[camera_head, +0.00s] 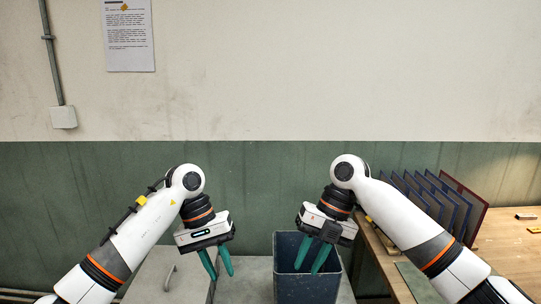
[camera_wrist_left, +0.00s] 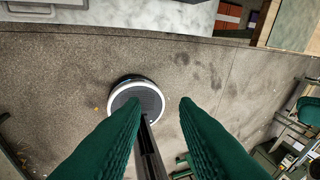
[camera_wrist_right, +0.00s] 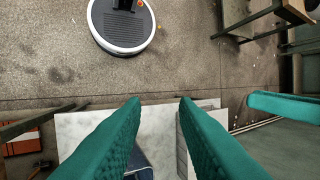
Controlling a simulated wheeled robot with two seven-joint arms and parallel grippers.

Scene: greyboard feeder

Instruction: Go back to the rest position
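My left gripper (camera_head: 218,274) hangs with its green fingers pointing down, between a grey cabinet and a blue-grey bin in the head view. In the left wrist view, its fingers (camera_wrist_left: 160,103) are apart with nothing between them. My right gripper (camera_head: 308,270) hangs in front of or above the bin; I cannot tell the depth. In the right wrist view, its fingers (camera_wrist_right: 160,103) are also apart and hold nothing. Both arms are bent, with the grippers side by side and apart.
The bin (camera_head: 306,290) stands at the centre. The grey cabinet (camera_head: 150,279) is left of it. A wooden table (camera_head: 510,258) at the right carries a row of upright dark panels (camera_head: 447,205). The wall (camera_head: 300,70) behind is bare between the arms.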

